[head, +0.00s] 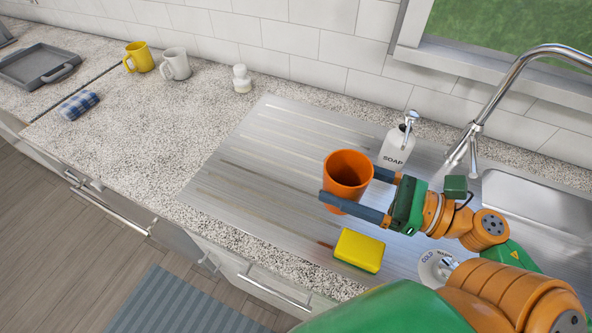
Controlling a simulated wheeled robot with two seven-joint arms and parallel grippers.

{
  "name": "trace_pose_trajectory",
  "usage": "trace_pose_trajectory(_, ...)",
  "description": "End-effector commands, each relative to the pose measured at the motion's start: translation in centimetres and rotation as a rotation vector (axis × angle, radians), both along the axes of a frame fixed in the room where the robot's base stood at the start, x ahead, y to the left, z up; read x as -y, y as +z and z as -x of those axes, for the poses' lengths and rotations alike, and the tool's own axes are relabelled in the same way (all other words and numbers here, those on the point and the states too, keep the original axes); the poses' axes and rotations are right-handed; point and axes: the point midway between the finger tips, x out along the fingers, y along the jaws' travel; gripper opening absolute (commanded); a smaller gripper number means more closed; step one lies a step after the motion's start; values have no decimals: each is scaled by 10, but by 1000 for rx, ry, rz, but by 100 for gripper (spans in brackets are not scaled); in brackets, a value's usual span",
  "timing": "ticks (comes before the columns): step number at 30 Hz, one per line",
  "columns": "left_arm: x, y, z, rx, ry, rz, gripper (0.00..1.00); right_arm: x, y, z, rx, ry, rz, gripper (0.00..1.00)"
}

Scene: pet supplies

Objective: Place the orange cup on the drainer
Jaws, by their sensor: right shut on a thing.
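The orange cup (347,176) is upright between the two fingers of my right gripper (352,192), over the right part of the drainer. My right gripper is shut on the cup, one finger on its far side and one on its near side. I cannot tell whether the cup's base touches the metal. The drainer (262,160) is a ridged steel surface to the left of the sink, mostly bare. My left gripper is not in view.
A yellow sponge (360,250) lies just in front of the cup. A soap bottle (397,146) stands behind it, near the tap (480,115) and sink basin (535,205). Yellow and white mugs (176,64), a white shaker (241,79) and a blue cloth (78,105) sit farther left.

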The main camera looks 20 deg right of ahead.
Motion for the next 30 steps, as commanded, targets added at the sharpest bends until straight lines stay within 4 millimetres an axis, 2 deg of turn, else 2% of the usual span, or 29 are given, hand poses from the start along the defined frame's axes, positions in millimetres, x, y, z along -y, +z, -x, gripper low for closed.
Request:
trace_pose_trajectory(9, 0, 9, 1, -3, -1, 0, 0, -6, -29, -74, 4, 0, 6, 25)
trace_pose_trajectory(12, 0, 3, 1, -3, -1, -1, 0, -8, -59, -94, 1, -4, 0, 25)
trace_pose_trajectory(15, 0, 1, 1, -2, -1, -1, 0, -10, -76, -108, 1, -2, 0, 25)
trace_pose_trajectory(20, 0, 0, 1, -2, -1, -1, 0, -11, -95, -121, -1, -2, 0, 25)
trace_pose_trajectory(24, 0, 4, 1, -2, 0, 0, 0, -11, -117, -120, -2, -1, 1, 25)
trace_pose_trajectory(30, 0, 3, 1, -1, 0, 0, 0, -11, -121, -119, 1, 1, 2, 25)
